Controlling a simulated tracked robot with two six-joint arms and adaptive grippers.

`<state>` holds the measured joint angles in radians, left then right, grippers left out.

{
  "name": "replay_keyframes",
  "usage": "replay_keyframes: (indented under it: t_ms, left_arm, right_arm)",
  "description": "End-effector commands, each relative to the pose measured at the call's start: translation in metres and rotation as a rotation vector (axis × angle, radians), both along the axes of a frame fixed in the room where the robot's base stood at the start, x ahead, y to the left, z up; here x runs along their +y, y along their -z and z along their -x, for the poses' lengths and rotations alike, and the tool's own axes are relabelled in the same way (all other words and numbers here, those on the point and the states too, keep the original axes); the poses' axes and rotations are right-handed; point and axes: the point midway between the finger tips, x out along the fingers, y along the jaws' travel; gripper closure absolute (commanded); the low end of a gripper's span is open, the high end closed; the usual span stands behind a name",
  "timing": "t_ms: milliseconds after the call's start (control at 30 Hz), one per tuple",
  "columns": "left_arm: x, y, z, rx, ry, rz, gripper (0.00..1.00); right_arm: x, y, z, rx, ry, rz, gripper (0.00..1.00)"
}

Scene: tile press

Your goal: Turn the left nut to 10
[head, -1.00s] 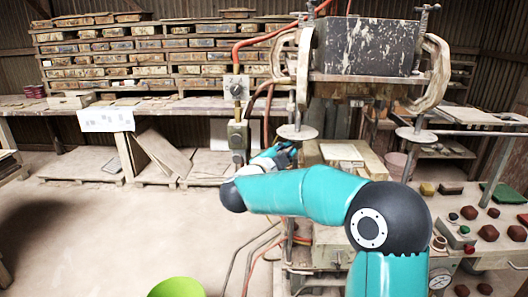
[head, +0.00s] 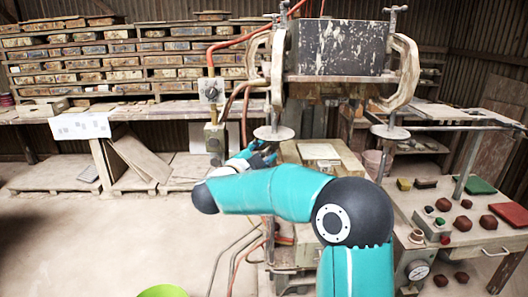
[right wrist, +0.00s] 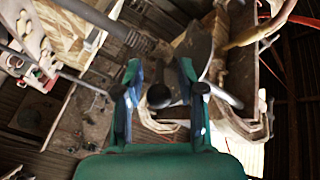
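The press (head: 338,45) has a left nut, seen as a flat round disc (head: 273,133) low on its left threaded rod. A matching right disc (head: 390,132) sits on the right rod. My right gripper (head: 264,152) is just below and left of the left disc, partly hidden by my own arm. In the right wrist view its two fingers (right wrist: 160,95) stand apart, with a dark rounded end (right wrist: 158,97) showing between them. Whether they touch it, I cannot tell. A threaded rod (right wrist: 118,30) passes beyond the fingers. No number scale is readable. My left gripper is not in view.
Orange hoses (head: 235,42) and a switch box (head: 211,90) are left of the press. Racks (head: 110,60) line the back. Floor at left is clear.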

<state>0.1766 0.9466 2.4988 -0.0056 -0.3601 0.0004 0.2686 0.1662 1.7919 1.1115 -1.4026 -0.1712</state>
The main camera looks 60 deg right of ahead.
Motion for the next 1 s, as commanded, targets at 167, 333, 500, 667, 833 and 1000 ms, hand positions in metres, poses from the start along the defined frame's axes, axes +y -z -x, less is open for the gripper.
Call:
replay_keyframes:
  t_ms: [167, 333, 500, 667, 833, 1000]
  left_arm:
    - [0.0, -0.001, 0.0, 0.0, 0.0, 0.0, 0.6]
    - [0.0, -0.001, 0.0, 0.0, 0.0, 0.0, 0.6]
    - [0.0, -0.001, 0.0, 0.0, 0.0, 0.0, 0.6]
    - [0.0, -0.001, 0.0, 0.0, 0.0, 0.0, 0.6]
    - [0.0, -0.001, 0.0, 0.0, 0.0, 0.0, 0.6]
    - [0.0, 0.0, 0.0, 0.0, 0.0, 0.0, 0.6]
  right_arm:
    - [0.005, 0.0, 0.0, 0.0, -0.001, 0.0, 0.61]
    - [0.027, 0.0, 0.0, 0.0, -0.006, 0.0, 0.61]
    - [0.062, 0.0, 0.002, -0.001, -0.006, 0.0, 0.61]
    - [0.092, 0.001, 0.004, 0.0, -0.006, -0.001, 0.61]
    - [0.113, 0.002, 0.005, 0.001, -0.002, -0.002, 0.61]
    - [0.119, 0.002, 0.006, 0.001, -0.001, -0.001, 0.61]
